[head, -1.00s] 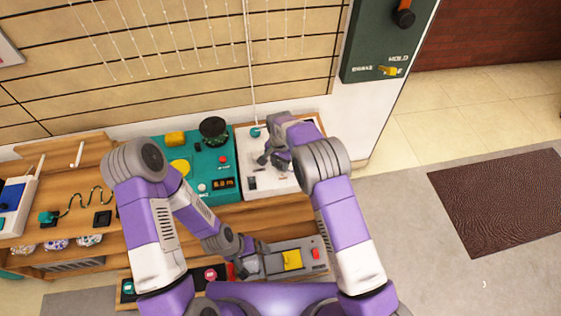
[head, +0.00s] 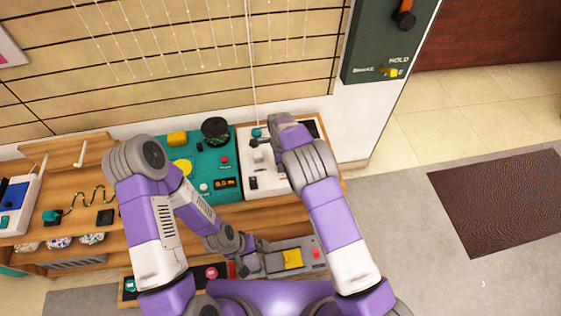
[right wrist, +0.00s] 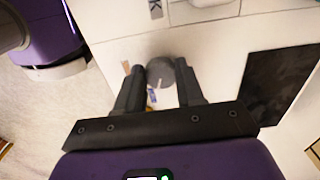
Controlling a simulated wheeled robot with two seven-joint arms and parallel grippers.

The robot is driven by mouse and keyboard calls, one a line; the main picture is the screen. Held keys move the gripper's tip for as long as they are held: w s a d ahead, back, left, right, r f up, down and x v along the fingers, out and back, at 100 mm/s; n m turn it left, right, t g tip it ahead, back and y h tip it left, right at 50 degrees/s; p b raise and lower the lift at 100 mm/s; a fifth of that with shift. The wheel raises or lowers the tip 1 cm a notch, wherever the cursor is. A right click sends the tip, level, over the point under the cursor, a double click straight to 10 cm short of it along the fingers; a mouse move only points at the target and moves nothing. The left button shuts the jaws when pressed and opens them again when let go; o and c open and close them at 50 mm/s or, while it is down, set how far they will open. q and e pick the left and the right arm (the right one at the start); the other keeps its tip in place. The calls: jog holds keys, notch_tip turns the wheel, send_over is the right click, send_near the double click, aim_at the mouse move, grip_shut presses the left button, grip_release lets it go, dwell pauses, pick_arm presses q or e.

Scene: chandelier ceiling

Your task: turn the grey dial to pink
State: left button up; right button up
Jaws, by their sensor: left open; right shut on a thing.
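The grey dial (right wrist: 161,70) shows as a round knob between the fingertips of my right gripper (right wrist: 160,82) in the right wrist view. My right gripper is shut on it, one dark finger on each side. My left gripper (head: 262,246) is open, low by a grey box.
A teal panel (head: 210,160) with buttons and a display stands left of the white panel. The grey box (head: 312,241) has a yellow part and a red button. A pull cord (head: 250,60) hangs behind the white panel. A dark mat (head: 500,200) lies on the floor to the right.

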jog(key=shift+m, duration=0.6)
jog(key=o, duration=1)
jog(key=shift+o, duration=0.2)
jog(key=shift+r, duration=0.15)
notch_tip(320, 180, up, 7)
jog(key=shift+r+p, duration=0.2)
jog(key=shift+p, duration=0.8)
